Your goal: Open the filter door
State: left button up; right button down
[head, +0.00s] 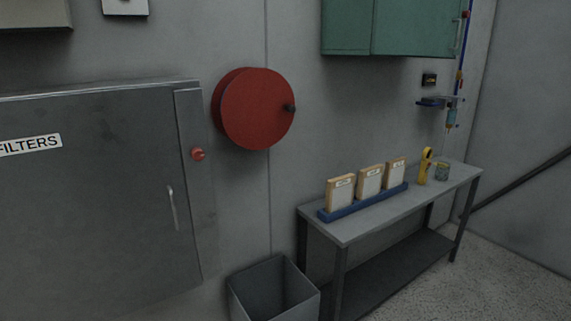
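The filter door (90,210) is a large grey metal panel at the left of the head view, with a white label reading FILTERS (30,145). It looks closed against its frame. A pale vertical bar handle (172,208) sits near its right edge. A small red knob (198,154) is on the frame strip to the right of the door. The door's left part is cut off by the picture edge. Neither of my grippers is in view.
A red round reel (254,108) is on the wall right of the door. A grey open bin (272,290) stands below it. A green cabinet (345,28) hangs above.

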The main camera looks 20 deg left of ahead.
aim_at(95, 225)
jog(key=u, duration=1.95)
